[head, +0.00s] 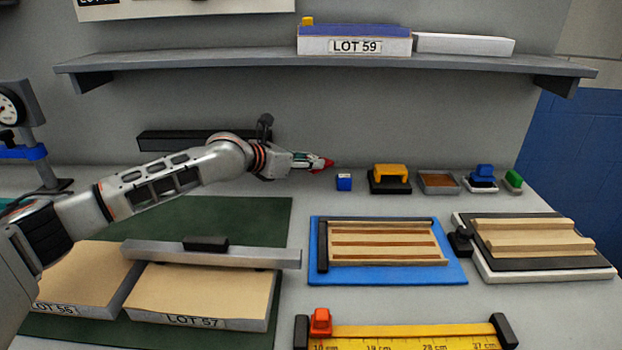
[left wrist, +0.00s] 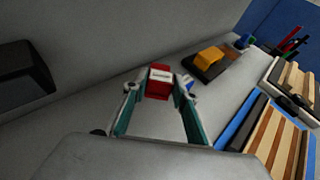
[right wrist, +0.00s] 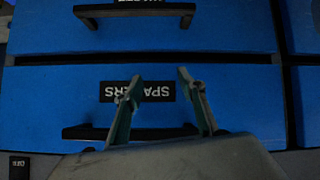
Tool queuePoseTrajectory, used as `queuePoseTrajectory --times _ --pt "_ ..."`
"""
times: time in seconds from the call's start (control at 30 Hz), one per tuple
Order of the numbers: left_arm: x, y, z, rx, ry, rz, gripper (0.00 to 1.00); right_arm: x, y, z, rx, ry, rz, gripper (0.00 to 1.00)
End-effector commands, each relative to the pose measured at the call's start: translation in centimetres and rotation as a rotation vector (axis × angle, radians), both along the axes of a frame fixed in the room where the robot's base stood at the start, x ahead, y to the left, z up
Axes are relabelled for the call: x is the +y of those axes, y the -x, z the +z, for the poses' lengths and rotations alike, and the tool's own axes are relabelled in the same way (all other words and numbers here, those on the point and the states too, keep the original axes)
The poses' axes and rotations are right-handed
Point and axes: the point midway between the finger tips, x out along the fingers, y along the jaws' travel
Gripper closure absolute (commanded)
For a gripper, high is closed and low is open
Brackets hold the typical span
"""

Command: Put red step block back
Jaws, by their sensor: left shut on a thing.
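My left gripper (head: 322,162) is shut on a red block (head: 329,163) near the back of the bench, just left of a small blue block (head: 344,182). In the left wrist view the red block (left wrist: 158,88) with a pale label sits between the fingertips of the left gripper (left wrist: 160,89). I cannot tell whether it touches the bench. My right gripper (right wrist: 158,82) is open and empty in front of a blue drawer (right wrist: 60,105) labelled SPACERS.
A yellow block on a black base (head: 390,178), a brown-filled tray (head: 438,183), a blue item (head: 482,178) and a green block (head: 512,181) line the back right. A blue board (head: 455,272) holds wooden strips. A shelf (head: 200,68) hangs above.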

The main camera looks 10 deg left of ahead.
Motion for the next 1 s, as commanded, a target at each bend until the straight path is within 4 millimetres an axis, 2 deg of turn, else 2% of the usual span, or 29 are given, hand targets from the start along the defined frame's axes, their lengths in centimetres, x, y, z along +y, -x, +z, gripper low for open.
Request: queuePoseTrajectory --times 0.03,0.23,0.43,0.83,0.87,0.9,1.0 --pt "0.0 0.0 -1.0 0.003 0.001 0.000 0.95 0.0 0.0 -0.1 0.001 0.001 0.000 0.60" --pt "0.0 0.0 -2.7 0.001 0.001 0.000 0.95 -0.1 0.0 -0.1 0.000 0.002 0.000 0.60" --pt "0.0 0.0 -5.3 0.001 0.000 0.000 0.95 -0.1 0.0 -0.3 0.002 0.003 0.000 0.60" --pt "0.0 0.0 -5.9 0.000 0.000 0.000 0.95 -0.1 0.2 -0.6 0.007 0.004 0.000 0.60" --pt "0.0 0.0 -5.9 -0.001 -0.001 0.000 0.68 -0.1 0.1 -0.5 0.005 0.005 0.000 0.60" --pt "0.0 0.0 -5.8 -0.001 -0.001 0.000 0.57 -0.1 0.1 -0.4 0.004 0.005 0.000 0.60" --pt "0.0 0.0 -5.7 -0.001 -0.001 0.000 0.56 -0.1 0.0 -0.3 0.002 0.004 0.000 0.60"
